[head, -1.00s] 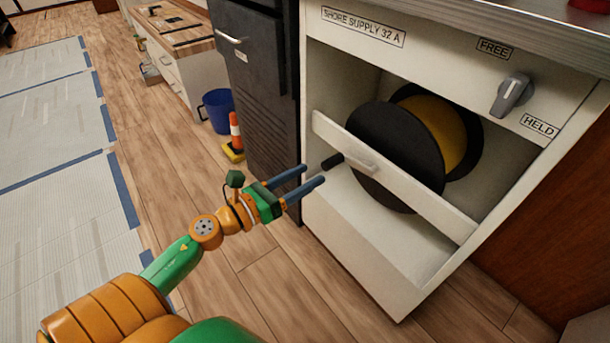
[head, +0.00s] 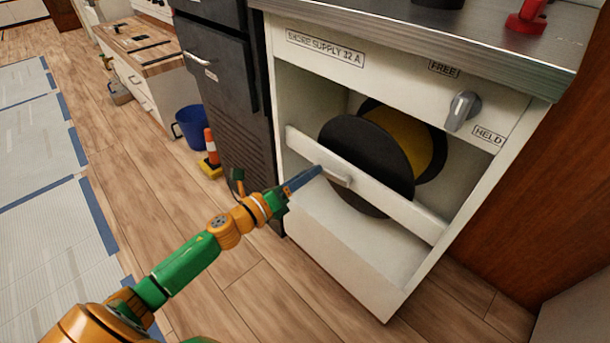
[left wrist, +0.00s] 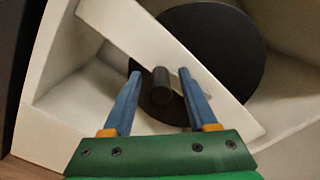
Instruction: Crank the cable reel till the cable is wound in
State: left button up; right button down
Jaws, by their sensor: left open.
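The cable reel sits in an open white cabinet (head: 360,262), its black flange (head: 372,135) facing me and yellow cable (head: 409,140) wound behind it. A pale bar crosses the opening in front of the reel. The crank's metal arm (head: 337,177) shows at this bar. Its dark knob (left wrist: 162,88) shows in the left wrist view and is hidden in the head view. My left gripper (head: 317,171) is open at the crank, with the knob between its two blue fingers and gaps visible on both sides. My right gripper is out of view.
A grey switch (head: 461,110) sits between the FREE and HELD labels. A dark cabinet (head: 228,90) stands close on the left. Wooden floor in front is clear.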

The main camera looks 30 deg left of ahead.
pick_arm(q)
grip_shut()
dwell(1.3)
